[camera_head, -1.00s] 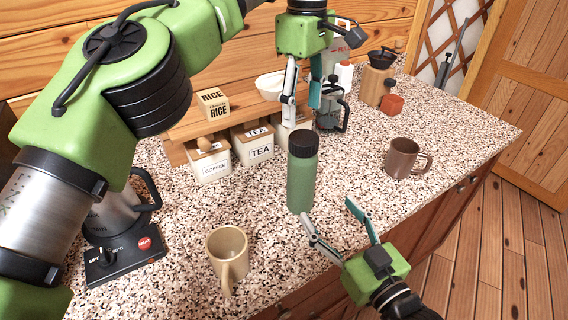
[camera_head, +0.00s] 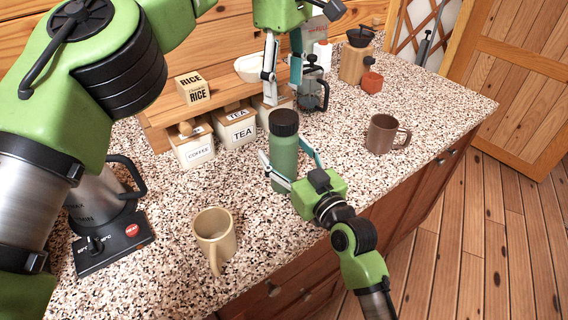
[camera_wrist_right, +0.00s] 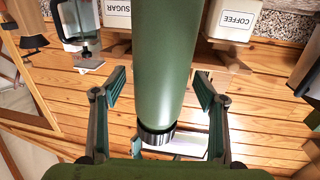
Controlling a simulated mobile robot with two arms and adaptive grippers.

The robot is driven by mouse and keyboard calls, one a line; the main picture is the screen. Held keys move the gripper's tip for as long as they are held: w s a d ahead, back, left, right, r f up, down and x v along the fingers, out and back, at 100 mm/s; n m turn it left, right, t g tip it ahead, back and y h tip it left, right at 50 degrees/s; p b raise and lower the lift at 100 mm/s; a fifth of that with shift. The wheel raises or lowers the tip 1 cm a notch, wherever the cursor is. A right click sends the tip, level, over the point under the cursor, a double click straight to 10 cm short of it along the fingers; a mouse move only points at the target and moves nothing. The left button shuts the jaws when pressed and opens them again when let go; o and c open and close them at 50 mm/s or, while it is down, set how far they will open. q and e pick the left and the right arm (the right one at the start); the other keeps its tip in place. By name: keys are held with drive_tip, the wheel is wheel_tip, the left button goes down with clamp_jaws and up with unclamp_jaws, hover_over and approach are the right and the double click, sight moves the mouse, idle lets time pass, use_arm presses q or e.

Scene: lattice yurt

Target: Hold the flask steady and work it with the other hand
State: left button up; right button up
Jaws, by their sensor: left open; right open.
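The green flask (camera_head: 284,160) with a black lid (camera_head: 284,122) stands upright on the speckled counter. My right gripper (camera_head: 291,168) is open, with its fingers on either side of the flask's body. In the right wrist view the flask (camera_wrist_right: 160,60) passes between the open fingers (camera_wrist_right: 158,92), with a gap showing on each side. My left gripper (camera_head: 283,80) is open above and behind the flask, pointing down, apart from the lid.
A beige mug (camera_head: 214,238) stands in front to the left, a brown mug (camera_head: 382,134) to the right. A kettle base (camera_head: 115,243) is at the left. Canisters (camera_head: 236,128) and a French press (camera_head: 313,92) stand behind. Counter between the mugs and flask is clear.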

sight(284, 116)
use_arm(q)
drive_tip(key=shift+w+a+f, duration=0.1)
drive_tip(key=shift+w, duration=0.05)
use_arm(e)
drive_tip(key=shift+w+a+f, duration=0.1)
drive_tip(key=shift+w+a, duration=0.05)
drive_tip(key=shift+w, duration=0.25)
drive_tip(key=shift+s, duration=0.1)
drive_tip(key=c, duration=0.4)
clamp_jaws()
use_arm(q)
drive_tip(key=m, duration=0.6)
drive_tip(key=shift+m, duration=0.3)
drive_tip(key=m, duration=0.6)
drive_tip(key=shift+m, duration=0.3)
drive_tip(key=shift+f, duration=3.95)
